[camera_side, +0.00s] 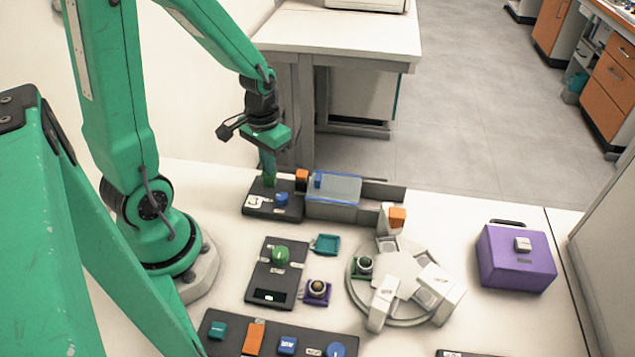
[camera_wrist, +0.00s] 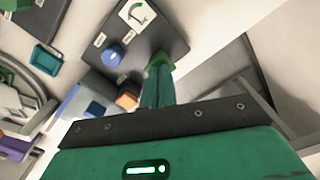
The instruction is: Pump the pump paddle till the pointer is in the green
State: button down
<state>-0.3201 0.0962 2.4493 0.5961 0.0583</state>
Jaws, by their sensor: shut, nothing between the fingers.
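The white gauge (camera_side: 255,201) sits on a dark panel (camera_side: 264,213) at the back of the bench. In the wrist view the gauge (camera_wrist: 136,15) shows a green arc and a dark mark; I cannot read where the pointer stands. My gripper (camera_side: 268,172) points down over the panel, behind the gauge and the blue knob (camera_side: 281,199). A green piece (camera_side: 269,181), seemingly the pump paddle, shows right at the fingertips. In the wrist view my gripper (camera_wrist: 158,80) is shut, its tips at or touching this green piece (camera_wrist: 160,60), which they partly hide.
An orange block (camera_side: 301,177) and a blue-topped box (camera_side: 334,192) stand close on the right of the panel. A round carousel (camera_side: 400,270), a purple case (camera_side: 515,258) and other control panels lie farther forward. Bare bench shows left of the middle panel.

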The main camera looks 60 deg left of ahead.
jog(key=shift+f, duration=0.4)
jog(key=shift+r, duration=0.1)
dwell(0.6)
jog(key=shift+r, duration=3.4)
jog(key=s+d+r+m+t, duration=0.3)
jog(key=d+r, duration=0.5)
jog(key=r, duration=0.4)
jog(key=s+t, duration=0.1)
jog(key=t, duration=0.1)
jog(key=shift+d+r+t, duration=0.3)
jog(key=shift+d+r, duration=0.05)
jog(key=shift+w+a+f, duration=0.1)
jog(key=shift+w, duration=0.05)
